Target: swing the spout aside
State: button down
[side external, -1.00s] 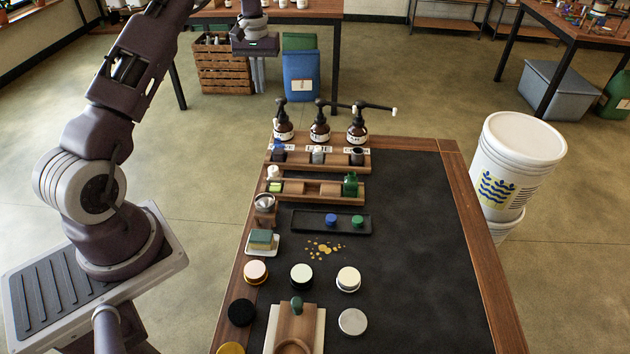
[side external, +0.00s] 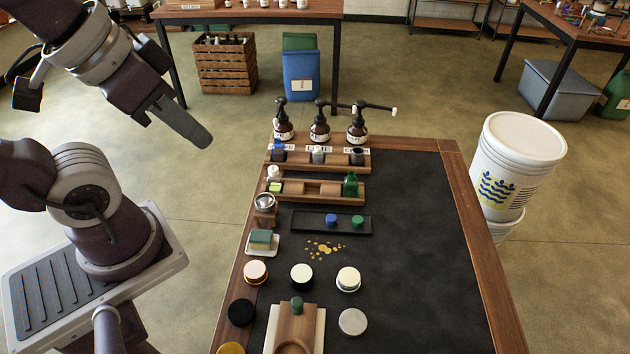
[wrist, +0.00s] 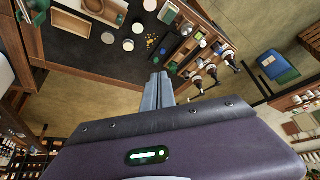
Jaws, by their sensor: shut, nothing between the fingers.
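Three brown pump bottles with black pumps stand in a row at the back of the table: a left bottle (side external: 284,131), a middle bottle (side external: 319,131) and a right bottle (side external: 357,133). The left spout points toward the camera. The middle spout (side external: 338,106) points right, toward the right pump's head. The right spout (side external: 380,107) points right, with a pale tip. My gripper (side external: 203,138) is shut and empty, in the air left of the bottles and apart from them. In the wrist view its fingers (wrist: 158,76) are together, with the bottles beyond, to the right.
In front of the bottles are a wooden rack (side external: 316,159) with small jars, a second wooden rack (side external: 318,190) and a black tray (side external: 300,222). Lidded jars stand nearer the camera. The table's right half is clear. A white bucket (side external: 515,160) stands beyond its right edge.

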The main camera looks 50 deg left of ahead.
aim_at(278, 114)
jog(key=w+a+r+n+g+h, duration=0.1)
jog(key=w+a+n, duration=0.65)
jog(key=w, duration=0.35)
jog(key=w+a+n+g+h, duration=0.1)
jog(key=w+a+n+h, duration=0.1)
jog(key=w+a+n, duration=0.65)
jog(key=w+a+f+n, duration=0.2)
jog(key=a+f+n, duration=0.2)
jog(key=a, duration=0.3)
jog(key=w+a+f+n+t+h, duration=0.1)
jog(key=a+f+n, duration=0.3)
jog(key=a, duration=0.3)
jog(key=w+a+f+n, duration=0.2)
jog(key=a+f+n, duration=0.1)
jog(key=a, duration=0.4)
jog(key=shift+w+f+n+h, duration=0.3)
jog(key=shift+f+n, duration=0.1)
jog(key=shift+f, duration=0.15)
jog(key=shift+d, duration=0.1)
jog(key=x, duration=1.4)
jog(key=shift+w, duration=0.3)
jog(key=shift+t, duration=0.3)
